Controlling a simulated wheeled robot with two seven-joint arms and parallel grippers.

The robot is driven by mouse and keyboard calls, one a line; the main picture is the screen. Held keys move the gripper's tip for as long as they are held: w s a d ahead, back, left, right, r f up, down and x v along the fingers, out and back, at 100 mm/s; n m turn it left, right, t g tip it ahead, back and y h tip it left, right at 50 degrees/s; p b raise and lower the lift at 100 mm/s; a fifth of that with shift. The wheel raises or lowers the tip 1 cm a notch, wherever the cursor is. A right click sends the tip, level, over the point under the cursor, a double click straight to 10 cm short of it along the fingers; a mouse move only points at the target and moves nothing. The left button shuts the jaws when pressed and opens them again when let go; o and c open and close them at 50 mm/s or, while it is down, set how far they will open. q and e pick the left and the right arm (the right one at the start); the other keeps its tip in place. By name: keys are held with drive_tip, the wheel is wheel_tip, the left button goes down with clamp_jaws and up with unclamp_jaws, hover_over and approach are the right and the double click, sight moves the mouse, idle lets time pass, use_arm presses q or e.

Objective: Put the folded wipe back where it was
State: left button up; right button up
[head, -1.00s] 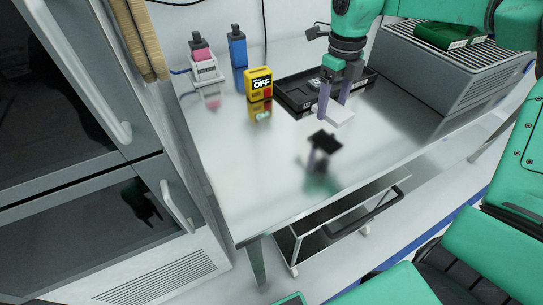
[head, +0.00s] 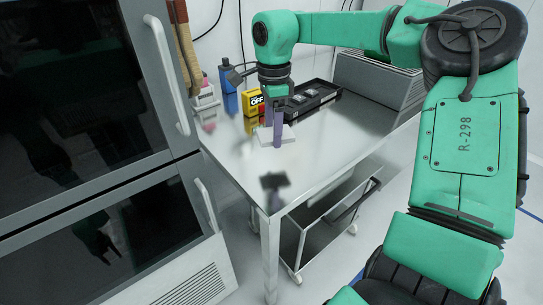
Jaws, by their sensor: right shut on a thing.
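The folded wipe (head: 289,136) is a flat white pad in the head view, over the left part of the steel table. My right gripper (head: 277,137) comes down from above, its purple fingers shut on the wipe. The fingers hide part of the wipe, and I cannot tell whether it is clear of the table top or touching it. My left gripper is not in view.
The steel table (head: 335,137) is bare in front and to the right. Behind the wipe are a black tray (head: 322,103), a yellow OFF box (head: 253,98), a blue bottle (head: 228,80) and a white holder (head: 206,98). A grey vented unit (head: 375,78) stands back right. A cart (head: 325,225) is below.

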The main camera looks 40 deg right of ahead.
sight(273, 162)
wheel_tip(273, 162, down, 7)
drive_tip(key=shift+f, duration=0.2)
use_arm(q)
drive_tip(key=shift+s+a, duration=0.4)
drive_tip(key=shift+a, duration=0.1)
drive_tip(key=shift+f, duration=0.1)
use_arm(e)
drive_tip(key=o, duration=1.1)
drive_tip(key=shift+f, duration=0.15)
drive_tip(key=shift+o, duration=0.2)
drive_tip(key=shift+r, duration=0.45)
wheel_tip(273, 162, up, 12)
drive_tip(key=shift+f, duration=0.2)
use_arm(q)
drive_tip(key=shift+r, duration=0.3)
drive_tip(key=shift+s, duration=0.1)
use_arm(e)
drive_tip(key=shift+f, duration=0.1)
